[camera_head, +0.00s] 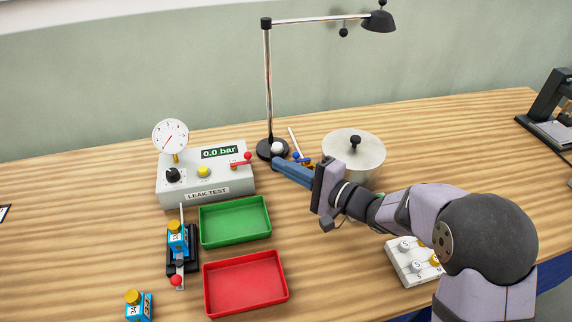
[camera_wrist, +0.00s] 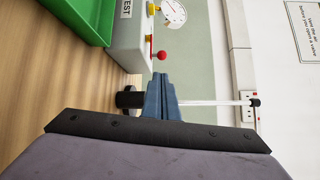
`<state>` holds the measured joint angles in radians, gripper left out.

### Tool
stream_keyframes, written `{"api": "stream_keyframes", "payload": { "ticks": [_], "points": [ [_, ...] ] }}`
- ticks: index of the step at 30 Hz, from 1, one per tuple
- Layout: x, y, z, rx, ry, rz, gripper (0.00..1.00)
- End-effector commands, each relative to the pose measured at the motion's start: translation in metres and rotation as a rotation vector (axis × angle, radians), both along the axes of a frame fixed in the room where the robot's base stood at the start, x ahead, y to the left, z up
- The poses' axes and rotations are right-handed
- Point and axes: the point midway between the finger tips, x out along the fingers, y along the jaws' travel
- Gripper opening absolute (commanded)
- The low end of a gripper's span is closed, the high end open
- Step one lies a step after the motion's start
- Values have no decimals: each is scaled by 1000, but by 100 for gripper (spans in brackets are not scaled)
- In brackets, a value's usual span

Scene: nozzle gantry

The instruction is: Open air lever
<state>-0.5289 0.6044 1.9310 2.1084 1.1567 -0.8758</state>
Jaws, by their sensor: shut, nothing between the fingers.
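The grey leak test box (camera_head: 188,186) stands at the back left, its display reading 0.0 bar. A red lever (camera_head: 241,160) with a red ball end sits at the right of its top; in the wrist view the red ball (camera_wrist: 162,55) shows just beyond my fingertips. My gripper (camera_head: 276,164) has blue fingers, shut and empty, pointing left toward the box. It is to the right of the red lever, apart from it in the head view. The closed fingers (camera_wrist: 160,80) also show in the wrist view. I cannot tell their exact distance to the lever.
A lamp stand (camera_head: 268,80) rises just behind my fingers. A metal pot (camera_head: 362,152) is behind my wrist. Green (camera_head: 203,228) and red (camera_head: 208,275) trays lie in front of the box, beside a black fixture (camera_head: 193,262). A white block (camera_head: 400,262) lies near my arm.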

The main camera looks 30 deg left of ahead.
Motion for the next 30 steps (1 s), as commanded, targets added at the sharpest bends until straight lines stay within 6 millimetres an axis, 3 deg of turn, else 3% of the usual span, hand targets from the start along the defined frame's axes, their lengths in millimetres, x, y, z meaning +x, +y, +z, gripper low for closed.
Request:
{"api": "stream_keyframes", "payload": {
  "ticks": [9,15,30],
  "points": [
    [6,49,-1,0,0,2,0],
    [9,68,-3,0,0,1,0],
    [10,74,-5,0,0,-1,0]
  ]
}}
